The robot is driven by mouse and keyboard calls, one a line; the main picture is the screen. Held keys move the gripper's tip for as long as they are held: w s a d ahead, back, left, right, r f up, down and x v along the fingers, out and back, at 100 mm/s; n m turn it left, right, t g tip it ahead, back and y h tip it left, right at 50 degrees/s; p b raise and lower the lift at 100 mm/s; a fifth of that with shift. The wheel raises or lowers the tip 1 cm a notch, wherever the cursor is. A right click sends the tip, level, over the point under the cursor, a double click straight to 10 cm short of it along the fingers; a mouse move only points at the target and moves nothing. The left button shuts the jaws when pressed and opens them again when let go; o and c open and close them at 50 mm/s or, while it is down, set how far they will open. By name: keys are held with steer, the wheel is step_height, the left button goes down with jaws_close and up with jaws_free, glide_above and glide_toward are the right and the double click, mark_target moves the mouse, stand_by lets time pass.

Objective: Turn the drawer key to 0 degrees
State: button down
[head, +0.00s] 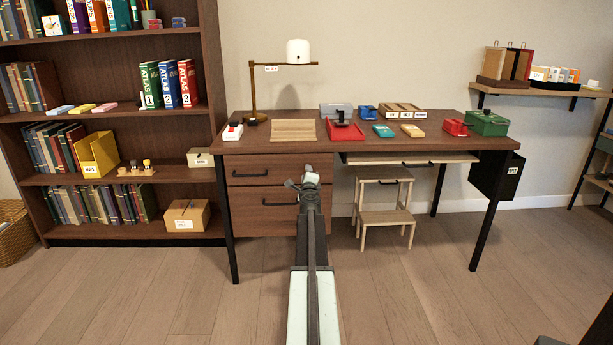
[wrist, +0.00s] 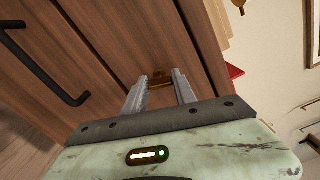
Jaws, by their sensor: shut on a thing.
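The drawer key (wrist: 161,79) is a small brass-coloured piece at the drawer front. It shows in the wrist view between the tips of my gripper (wrist: 160,82), which is shut on it. The exact angle of the key cannot be told. In the head view my gripper (head: 303,184) is at the right side of the desk's drawer unit, and it hides the key there. The wooden drawer fronts (head: 252,195) are closed and carry dark bar handles, one of which (wrist: 70,98) shows at the left of the wrist view.
The desk top (head: 290,143) above my gripper holds a lamp (head: 297,52), trays and boxes. A small step stool (head: 386,217) stands under the desk to the right of my arm. A bookshelf (head: 120,130) stands at the left. The floor in front is clear.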

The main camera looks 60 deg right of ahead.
steer(key=shift+w+a+n, duration=0.1)
steer(key=shift+w+n, duration=0.1)
steer(key=shift+n, duration=1.5)
steer(key=c, duration=1)
jaws_free()
steer(key=shift+s, duration=0.1)
steer(key=v, duration=0.7)
steer(key=shift+s+a, duration=0.25)
steer(key=shift+a, duration=0.05)
